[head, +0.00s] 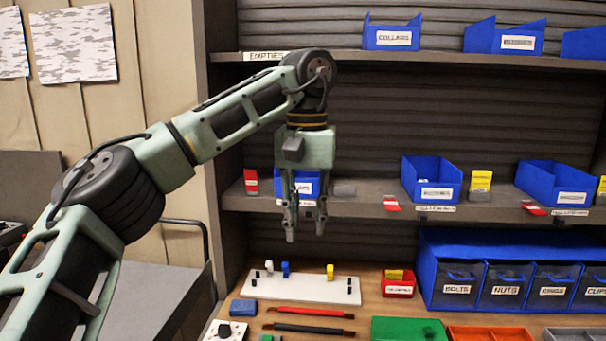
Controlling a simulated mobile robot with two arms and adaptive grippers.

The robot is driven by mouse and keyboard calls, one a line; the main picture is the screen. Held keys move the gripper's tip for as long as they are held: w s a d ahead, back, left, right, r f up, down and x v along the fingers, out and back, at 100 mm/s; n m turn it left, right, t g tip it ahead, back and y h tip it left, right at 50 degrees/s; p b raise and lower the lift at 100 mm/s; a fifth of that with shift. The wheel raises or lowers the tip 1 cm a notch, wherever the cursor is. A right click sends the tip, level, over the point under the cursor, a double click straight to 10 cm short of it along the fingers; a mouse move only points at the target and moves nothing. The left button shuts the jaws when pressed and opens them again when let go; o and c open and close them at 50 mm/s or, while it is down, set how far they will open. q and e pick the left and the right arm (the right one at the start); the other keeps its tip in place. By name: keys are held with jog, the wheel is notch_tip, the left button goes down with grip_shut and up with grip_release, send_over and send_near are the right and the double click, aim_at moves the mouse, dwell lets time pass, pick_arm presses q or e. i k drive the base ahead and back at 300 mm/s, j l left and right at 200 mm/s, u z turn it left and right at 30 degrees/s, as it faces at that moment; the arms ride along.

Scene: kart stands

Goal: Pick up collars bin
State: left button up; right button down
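A blue open bin (392,25) with a white label that seems to read COLLARS stands on the top shelf, right of my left arm. My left gripper (306,226) points down in front of the middle shelf, below and to the left of that bin. Its two fingers are apart and nothing shows between their tips. Another blue bin (308,176) stands behind the fingers on the middle shelf; they partly cover it and its label cannot be read. My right gripper is not in view.
More blue bins stand on the top shelf (352,57) and the middle shelf. Red and yellow cards sit along the middle shelf (345,203). Below, a workbench holds a white board (302,288), a small red bin (398,286) and a blue drawer unit (430,270).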

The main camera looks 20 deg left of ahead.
aim_at(308, 183)
jog(key=i+j, duration=0.2)
jog(key=i, duration=0.3)
jog(key=i+j, duration=0.2)
jog(key=i, duration=0.35)
jog(key=i+j, duration=0.2)
jog(key=i, duration=0.3)
